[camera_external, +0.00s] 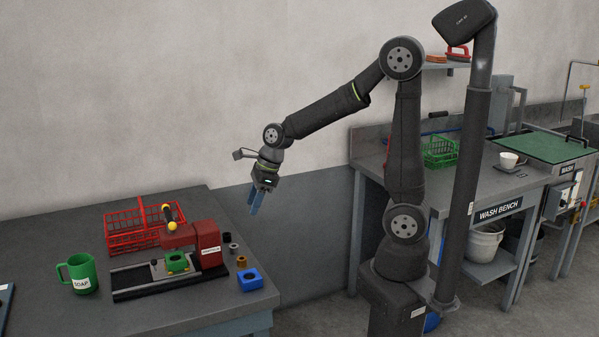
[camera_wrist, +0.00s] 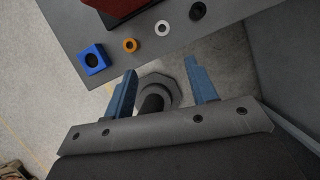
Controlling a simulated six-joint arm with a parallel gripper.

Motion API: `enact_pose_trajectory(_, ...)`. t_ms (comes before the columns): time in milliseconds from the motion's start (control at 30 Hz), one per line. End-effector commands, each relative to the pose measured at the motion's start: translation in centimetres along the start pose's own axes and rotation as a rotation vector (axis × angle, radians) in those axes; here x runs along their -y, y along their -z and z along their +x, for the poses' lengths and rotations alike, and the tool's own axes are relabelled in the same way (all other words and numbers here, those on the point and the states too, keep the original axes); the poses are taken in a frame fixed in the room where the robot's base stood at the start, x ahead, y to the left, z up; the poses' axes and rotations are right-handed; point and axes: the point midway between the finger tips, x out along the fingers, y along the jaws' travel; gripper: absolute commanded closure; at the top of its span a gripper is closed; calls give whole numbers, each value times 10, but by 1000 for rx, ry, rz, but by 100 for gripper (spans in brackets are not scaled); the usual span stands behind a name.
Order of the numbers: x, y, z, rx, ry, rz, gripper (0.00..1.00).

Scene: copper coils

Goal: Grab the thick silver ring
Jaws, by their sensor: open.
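A silver ring (camera_wrist: 156,27) lies on the dark table near its edge in the wrist view, between a copper ring and a dark ring. It is small in the external view (camera_external: 233,252). My gripper (camera_external: 256,202) is in the air above and to the right of the rings in the external view, its blue fingers pointing down. In the wrist view my gripper (camera_wrist: 160,69) is open, with nothing between its fingers. The silver ring is beyond the fingertips, apart from them.
A copper ring (camera_external: 242,261), a dark ring (camera_external: 227,237) and a blue block (camera_external: 251,281) with a hole are close by. A red press (camera_external: 205,240) stands left of them, holding a green block (camera_external: 177,264). A red basket (camera_external: 125,232) and green mug (camera_external: 82,273) are farther left.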

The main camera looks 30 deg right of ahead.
Motion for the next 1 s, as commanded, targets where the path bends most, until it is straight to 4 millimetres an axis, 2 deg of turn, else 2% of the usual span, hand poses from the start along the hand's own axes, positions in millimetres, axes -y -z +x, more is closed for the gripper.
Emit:
enact_pose_trajectory(100,0,0,23,-3,-3,0,48)
enact_pose_trajectory(500,1,-1,85,0,0,1,48)
enact_pose_trajectory(833,2,-2,104,2,1,0,48)
enact_pose_trajectory(1000,5,-4,124,0,0,-1,48)
